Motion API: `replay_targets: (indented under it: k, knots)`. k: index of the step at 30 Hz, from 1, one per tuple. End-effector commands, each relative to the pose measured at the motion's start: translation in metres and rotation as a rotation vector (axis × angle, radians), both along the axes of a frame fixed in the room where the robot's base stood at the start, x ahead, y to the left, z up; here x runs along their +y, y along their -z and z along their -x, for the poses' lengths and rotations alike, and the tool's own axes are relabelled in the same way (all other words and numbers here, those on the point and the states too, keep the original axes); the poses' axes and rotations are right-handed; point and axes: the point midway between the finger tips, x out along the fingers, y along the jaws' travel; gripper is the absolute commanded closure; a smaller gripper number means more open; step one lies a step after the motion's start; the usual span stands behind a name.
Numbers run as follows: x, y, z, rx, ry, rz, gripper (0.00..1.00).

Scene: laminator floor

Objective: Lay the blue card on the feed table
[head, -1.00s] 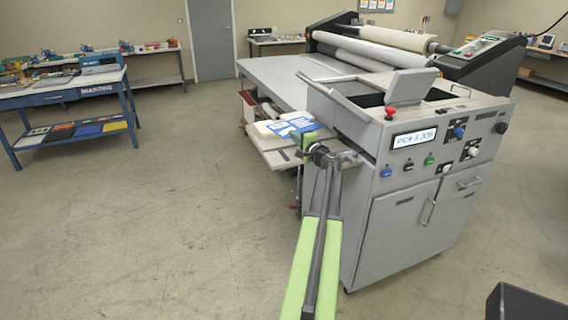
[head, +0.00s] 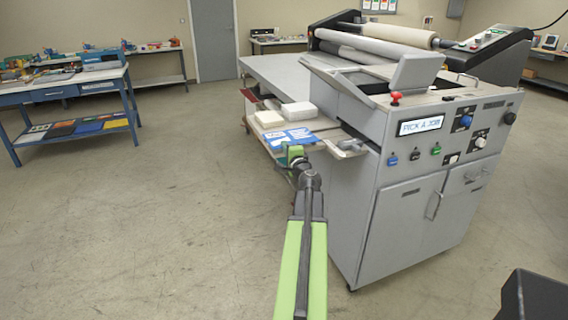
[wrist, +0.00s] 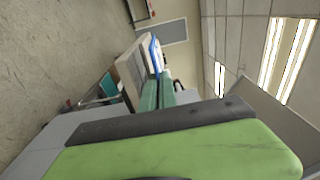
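The blue card (head: 288,138), with white print, is at the front edge of the machine's low side shelf (head: 318,124). My gripper (head: 294,154) is at the card's near edge. In the wrist view, the green fingers (wrist: 157,94) are close together, with the blue card (wrist: 156,52) extending from between them. The card looks flat, just over or on the shelf; I cannot tell whether it touches. The wide grey table top (head: 285,75) in front of the rollers, which looks like the feed table, is higher up, behind the shelf.
Two white stacks (head: 270,118) (head: 298,110) sit on the shelf behind the card. The grey machine cabinet (head: 400,225) stands close on the right. A blue workbench (head: 75,90) is at the far left. The floor (head: 150,230) on the left is clear.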

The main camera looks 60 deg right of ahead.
Motion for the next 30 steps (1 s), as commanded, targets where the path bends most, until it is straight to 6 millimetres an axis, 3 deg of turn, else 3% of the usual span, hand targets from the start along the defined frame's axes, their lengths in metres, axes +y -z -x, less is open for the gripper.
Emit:
replay_targets:
  k: [3,10,22,27,30]
  knots:
    - [-0.001,0.005,0.000,0.000,0.000,0.000,1.00]
    - [-0.001,0.043,0.000,0.000,0.000,0.000,1.00]
    - [-0.001,0.044,0.001,0.000,0.001,0.000,1.00]
    - [-0.001,0.042,0.001,0.000,0.001,0.000,0.75]
    - [-0.001,0.042,0.001,0.000,0.001,0.000,0.75]
